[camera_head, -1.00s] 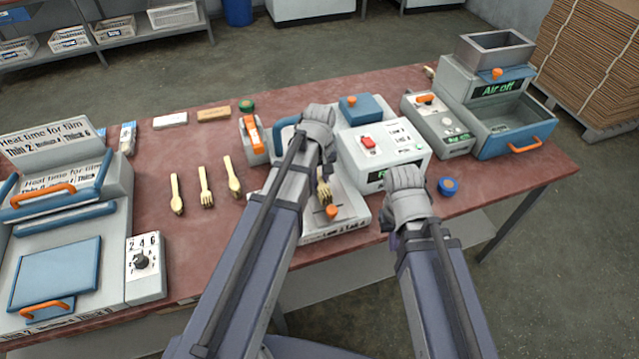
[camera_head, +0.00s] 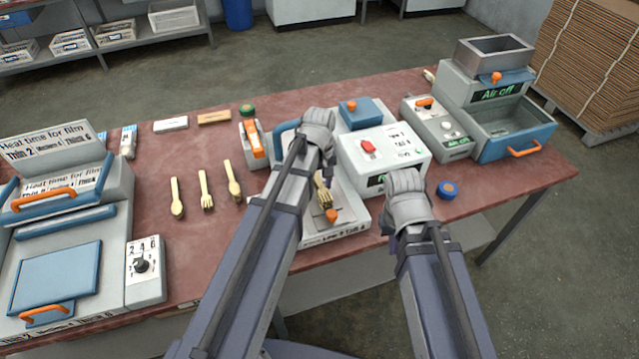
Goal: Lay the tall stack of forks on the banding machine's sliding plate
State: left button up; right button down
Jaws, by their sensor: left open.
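The stack of forks (camera_head: 324,194) is pale wood, with its tined end showing just right of my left forearm. It lies on or just over the sliding plate (camera_head: 345,217) of the banding machine (camera_head: 385,152); I cannot tell if it touches. My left gripper (camera_head: 316,138) is over the left part of the machine, at the far end of the stack. It is open; its fingertips and the rest of the stack are hidden behind the hand and arm. My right gripper (camera_head: 405,188) is at the machine's front right corner, seen from behind, with its fingers hidden.
Two wooden spoons and a fork (camera_head: 206,190) lie apart on the red table (camera_head: 200,245). A film sealer (camera_head: 60,270) stands at the left, an air unit (camera_head: 490,110) at the right. A blue round cap (camera_head: 447,189) lies right of my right gripper.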

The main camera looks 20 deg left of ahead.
aim_at(319, 182)
pick_arm(q)
notch_tip(319, 182, up, 12)
jog(key=p, duration=1.2)
jog(key=s+d+m+y, duration=0.1)
jog(key=s+d+m, duration=0.9)
jog(key=s, duration=0.4)
jog(key=shift+s+d+m, duration=0.15)
jog(key=shift+d+m, duration=0.1)
jog(key=shift+m, duration=0.05)
pick_arm(e)
notch_tip(319, 182, up, 12)
